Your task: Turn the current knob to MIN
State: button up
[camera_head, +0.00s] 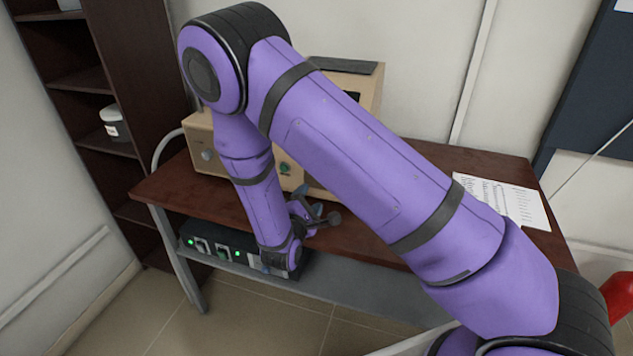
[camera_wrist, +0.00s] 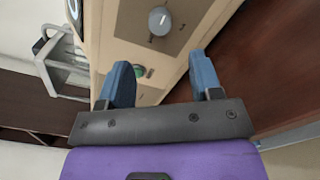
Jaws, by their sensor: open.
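The beige furnace unit (camera_head: 200,133) stands on the brown table, largely hidden behind my arm. A round grey knob (camera_head: 208,155) is on its front panel; it also shows in the wrist view (camera_wrist: 159,20), beyond my fingertips near the top edge. I cannot read its markings or setting. A green button (camera_head: 284,168) is on the same front; it also shows in the wrist view (camera_wrist: 139,71), between the fingers. My gripper (camera_wrist: 160,60) is open and empty, its blue fingers apart and pointing toward the panel. In the head view my gripper (camera_head: 312,213) is low by the table's front edge.
The brown table (camera_head: 375,238) has free room on the right, with a printed sheet (camera_head: 503,200) on it. A black box with green lights (camera_head: 205,246) sits below the tabletop. A dark shelf (camera_head: 125,90) with a white jar (camera_head: 114,122) stands at the left.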

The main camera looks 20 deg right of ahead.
jog(key=x, duration=0.9)
jog(key=shift+s, duration=0.1)
jog(key=c, duration=0.9)
